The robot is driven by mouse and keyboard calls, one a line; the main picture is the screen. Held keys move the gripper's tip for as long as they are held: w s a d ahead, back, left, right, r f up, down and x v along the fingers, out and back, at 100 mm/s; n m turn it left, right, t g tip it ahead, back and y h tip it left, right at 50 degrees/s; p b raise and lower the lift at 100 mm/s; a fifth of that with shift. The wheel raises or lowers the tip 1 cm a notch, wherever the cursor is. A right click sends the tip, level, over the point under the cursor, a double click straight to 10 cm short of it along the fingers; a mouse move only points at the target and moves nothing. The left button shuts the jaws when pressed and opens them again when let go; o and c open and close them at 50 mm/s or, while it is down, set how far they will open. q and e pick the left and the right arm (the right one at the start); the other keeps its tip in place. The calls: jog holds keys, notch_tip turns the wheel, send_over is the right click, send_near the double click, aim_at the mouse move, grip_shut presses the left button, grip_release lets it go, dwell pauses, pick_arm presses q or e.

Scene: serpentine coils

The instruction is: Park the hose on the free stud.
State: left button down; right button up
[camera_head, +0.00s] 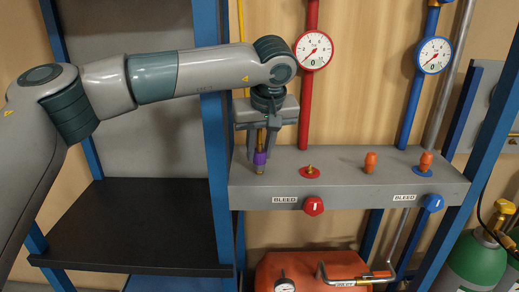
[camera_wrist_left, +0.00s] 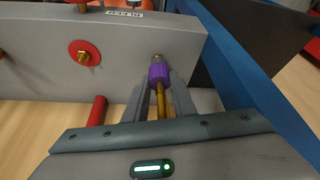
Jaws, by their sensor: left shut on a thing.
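My left gripper (camera_head: 261,148) points down at the left end of the grey manifold box, with its fingers shut around the hose. The hose end has a purple collar (camera_head: 260,158) and a brass part below it that meets the box's top; I cannot tell whether it is seated on a stud. In the left wrist view the purple collar (camera_wrist_left: 158,73) shows at the fingertips, with a brass stem running back between the fingers. To its right, a bare brass stud (camera_head: 310,168) stands on a red disc. My right gripper is not in view.
The grey box (camera_head: 340,187) carries an orange cap (camera_head: 370,160) and another orange cap (camera_head: 426,160) over a blue disc. Red (camera_head: 313,205) and blue (camera_head: 433,203) bleed knobs are on its front. Gauges on red and blue pipes rise behind. A blue post stands close left.

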pick_arm(q)
jog(key=shift+f, duration=0.2)
jog(key=c, duration=1.4)
grip_release()
jog(key=shift+r, duration=0.15)
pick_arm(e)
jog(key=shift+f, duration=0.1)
pick_arm(q)
jog(key=shift+s+r+b, duration=0.2)
jog(key=shift+r+b, duration=0.1)
jog(key=shift+r, duration=0.2)
jog(key=b+v, duration=0.3)
jog(key=v, duration=1.3)
jog(key=shift+b, duration=0.3)
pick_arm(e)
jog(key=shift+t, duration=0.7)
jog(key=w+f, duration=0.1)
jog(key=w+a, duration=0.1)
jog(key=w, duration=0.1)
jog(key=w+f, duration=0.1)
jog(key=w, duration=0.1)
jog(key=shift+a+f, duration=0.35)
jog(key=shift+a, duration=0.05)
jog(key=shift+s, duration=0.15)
